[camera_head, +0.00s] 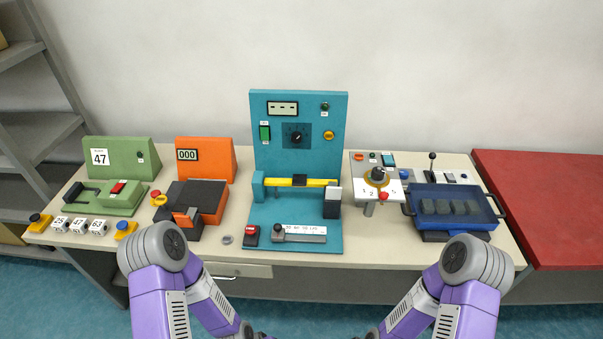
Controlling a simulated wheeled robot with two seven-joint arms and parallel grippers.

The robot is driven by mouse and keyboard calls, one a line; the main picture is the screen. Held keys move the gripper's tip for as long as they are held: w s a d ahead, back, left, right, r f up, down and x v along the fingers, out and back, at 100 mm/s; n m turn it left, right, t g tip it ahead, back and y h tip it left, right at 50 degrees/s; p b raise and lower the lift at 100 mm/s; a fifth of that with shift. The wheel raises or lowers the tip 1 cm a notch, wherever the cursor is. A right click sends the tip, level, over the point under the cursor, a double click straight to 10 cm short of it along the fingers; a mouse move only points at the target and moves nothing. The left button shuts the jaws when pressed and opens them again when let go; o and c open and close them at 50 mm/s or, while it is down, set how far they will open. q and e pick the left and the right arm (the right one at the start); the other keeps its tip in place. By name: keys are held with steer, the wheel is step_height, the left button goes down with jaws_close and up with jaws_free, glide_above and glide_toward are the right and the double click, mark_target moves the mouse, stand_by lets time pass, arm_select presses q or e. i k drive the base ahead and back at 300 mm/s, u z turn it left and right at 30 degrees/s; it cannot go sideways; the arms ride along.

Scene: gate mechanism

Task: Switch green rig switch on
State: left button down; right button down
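The green rig (122,152) stands at the left end of the table, with an upright panel marked 47 and a small dark round light or knob on it. On its low green base (122,210) sits a red switch (118,187) in a dark frame; its position is too small to tell. A black handle lies to the left of the red switch. My grippers are not clearly shown there.
Numbered white blocks (79,225) and yellow-based buttons (125,229) stand in front of the green rig. An orange rig (206,157) is to its right, then a tall teal rig (297,98), a white control plate (396,190) and a blue tray (454,190).

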mark_target(265, 131)
steer(key=z, duration=2.35)
steer(key=k, duration=1.25)
steer(key=u, duration=1.3)
steer(key=i, duration=0.5)
